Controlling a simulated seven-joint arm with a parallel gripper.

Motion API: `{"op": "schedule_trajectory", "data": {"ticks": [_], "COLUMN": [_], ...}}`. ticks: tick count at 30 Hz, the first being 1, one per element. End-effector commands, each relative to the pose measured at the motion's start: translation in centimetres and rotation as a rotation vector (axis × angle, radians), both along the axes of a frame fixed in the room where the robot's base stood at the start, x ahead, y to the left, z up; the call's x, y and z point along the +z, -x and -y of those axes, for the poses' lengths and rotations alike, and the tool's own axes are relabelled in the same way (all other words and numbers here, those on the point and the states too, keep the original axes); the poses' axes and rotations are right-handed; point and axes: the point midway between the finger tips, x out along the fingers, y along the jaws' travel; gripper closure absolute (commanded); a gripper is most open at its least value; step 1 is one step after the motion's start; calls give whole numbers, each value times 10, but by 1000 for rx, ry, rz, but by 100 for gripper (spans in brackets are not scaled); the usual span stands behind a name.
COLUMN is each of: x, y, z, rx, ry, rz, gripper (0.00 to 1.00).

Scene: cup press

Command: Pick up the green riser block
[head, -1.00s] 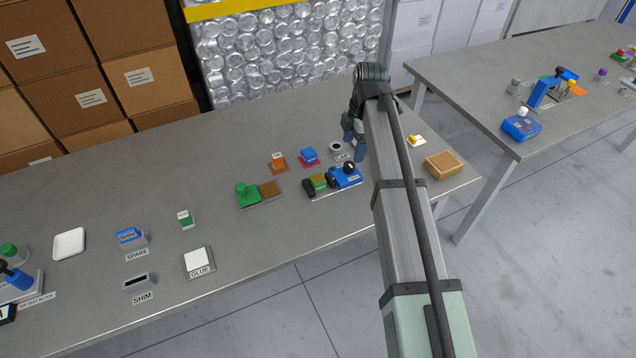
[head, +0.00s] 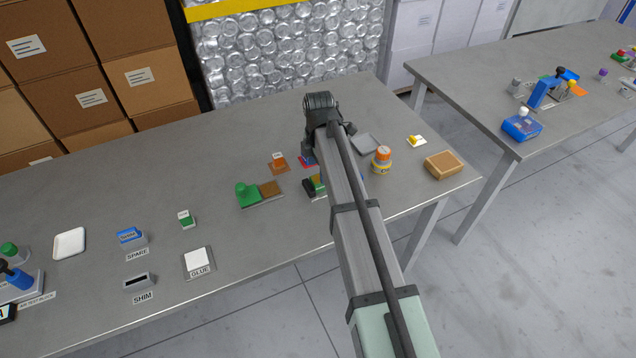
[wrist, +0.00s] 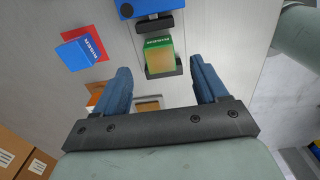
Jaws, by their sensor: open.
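The green riser block (wrist: 159,58) has a green labelled side and a tan face. In the wrist view it sits against a dark holder at the end of a blue device (wrist: 150,8). In the head view the block (head: 317,183) is mostly hidden behind my arm. My gripper (wrist: 160,70) is open and empty, with one blue finger on either side of the line to the block. The block appears just beyond the fingertips, not between them. The fingers are hidden in the head view.
A blue labelled block (wrist: 86,50) on a red base lies to the left in the wrist view. An orange block (head: 279,162) and a green knob on a tray (head: 258,203) stand nearby. An orange-capped bottle (head: 382,156) and grey tray (head: 367,145) are right of my arm.

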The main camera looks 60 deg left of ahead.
Motion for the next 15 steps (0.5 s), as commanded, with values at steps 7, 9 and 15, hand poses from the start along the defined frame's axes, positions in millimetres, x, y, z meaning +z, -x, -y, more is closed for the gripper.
{"op": "schedule_trajectory", "data": {"ticks": [7,9,15], "x": [-10,-14,-38], "y": [0,1,3], "z": [0,0,1], "rx": [0,0,0], "ry": [1,1,2], "rz": [0,0,-1], "gripper": [28,28,28]}}
